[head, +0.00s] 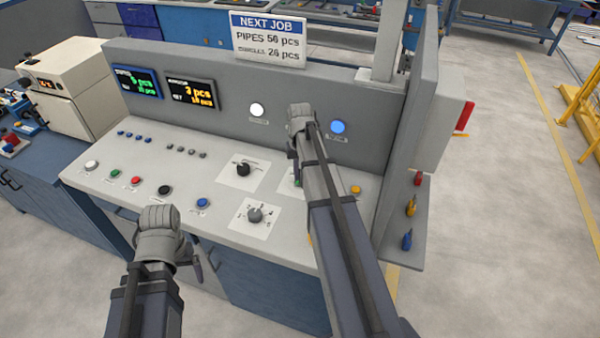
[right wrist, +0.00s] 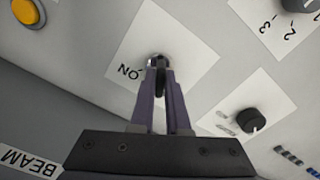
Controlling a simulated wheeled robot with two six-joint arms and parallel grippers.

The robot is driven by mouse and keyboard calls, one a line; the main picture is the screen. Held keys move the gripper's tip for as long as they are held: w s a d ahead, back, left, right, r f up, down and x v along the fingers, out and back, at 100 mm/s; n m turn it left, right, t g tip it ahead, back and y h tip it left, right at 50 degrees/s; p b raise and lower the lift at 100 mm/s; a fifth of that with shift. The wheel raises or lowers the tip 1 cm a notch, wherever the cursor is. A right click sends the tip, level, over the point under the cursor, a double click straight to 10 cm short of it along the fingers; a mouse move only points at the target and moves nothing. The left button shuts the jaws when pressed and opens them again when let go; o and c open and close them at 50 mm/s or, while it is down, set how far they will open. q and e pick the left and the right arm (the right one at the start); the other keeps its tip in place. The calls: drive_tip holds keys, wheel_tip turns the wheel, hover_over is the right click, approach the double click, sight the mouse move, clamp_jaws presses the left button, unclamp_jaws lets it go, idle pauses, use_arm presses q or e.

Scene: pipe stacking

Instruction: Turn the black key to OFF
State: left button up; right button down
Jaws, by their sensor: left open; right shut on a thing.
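In the right wrist view the black key (right wrist: 159,84) stands on a white plate (right wrist: 178,32) that bears the word ON. My right gripper (right wrist: 158,66) is shut on the key, and its fingers hide much of it. The OFF mark does not show, so I cannot tell which way the key points. In the head view my right arm covers the key; only a small part of its plate (head: 286,184) shows. My left gripper (head: 197,264) hangs open and empty in front of the panel's near edge.
A black knob (head: 243,169) and a grey numbered dial (head: 254,215) sit left of my right arm. A yellow button (head: 355,189) is to its right. Several buttons line the left of the panel. An upright side wall (head: 408,140) bounds the panel on the right.

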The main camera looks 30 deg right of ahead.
sight(300, 172)
drive_tip(key=shift+n, duration=1.5)
drive_tip(key=c, duration=0.9)
unclamp_jaws()
wheel_tip(300, 172, up, 8)
drive_tip(key=p, duration=0.8)
drive_tip(key=shift+f, duration=0.1)
